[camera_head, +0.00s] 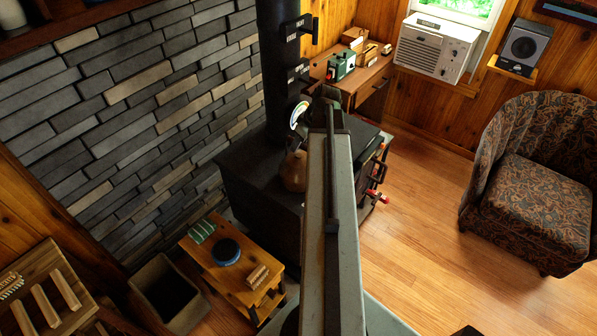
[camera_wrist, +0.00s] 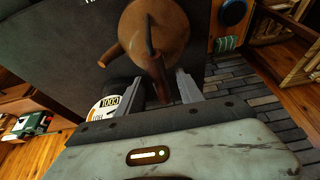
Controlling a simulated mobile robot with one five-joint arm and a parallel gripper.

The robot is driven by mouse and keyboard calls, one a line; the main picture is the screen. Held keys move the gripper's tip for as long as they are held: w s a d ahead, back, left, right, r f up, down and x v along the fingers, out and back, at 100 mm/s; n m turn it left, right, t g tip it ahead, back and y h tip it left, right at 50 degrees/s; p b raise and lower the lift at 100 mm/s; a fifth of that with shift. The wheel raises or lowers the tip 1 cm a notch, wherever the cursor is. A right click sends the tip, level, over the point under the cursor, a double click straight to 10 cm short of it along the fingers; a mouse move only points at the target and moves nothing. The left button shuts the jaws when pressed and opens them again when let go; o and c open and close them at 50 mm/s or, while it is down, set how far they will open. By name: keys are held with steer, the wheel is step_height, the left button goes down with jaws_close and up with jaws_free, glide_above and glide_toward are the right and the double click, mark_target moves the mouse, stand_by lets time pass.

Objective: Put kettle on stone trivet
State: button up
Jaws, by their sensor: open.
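The kettle (camera_head: 294,172) is a copper-brown rounded pot on the black stove, partly hidden behind my arm in the head view. In the wrist view the kettle (camera_wrist: 180,35) is close in front of my gripper (camera_wrist: 170,84), with its spout to the left and a dark handle toward me. My gripper is open, and its fingers are on either side of the handle's near end. I cannot tell whether they touch it. A round dark disc with a blue rim (camera_head: 226,252) lies on the small wooden table; I cannot tell whether it is the stone trivet.
The black stove (camera_head: 245,178) has a flue pipe (camera_head: 280,70) and a white dial (camera_wrist: 108,106) near my gripper. The small wooden table (camera_head: 222,278) also holds a green striped cloth (camera_head: 202,231) and a wooden block (camera_head: 258,276). A patterned armchair (camera_head: 535,195) stands right, beyond clear floor.

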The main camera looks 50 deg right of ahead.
steer(key=shift+r, duration=0.1)
jaws_close()
steer(key=shift+r+p, duration=0.8)
steer(key=shift+p, duration=0.15)
steer(key=shift+r+p, duration=1.7)
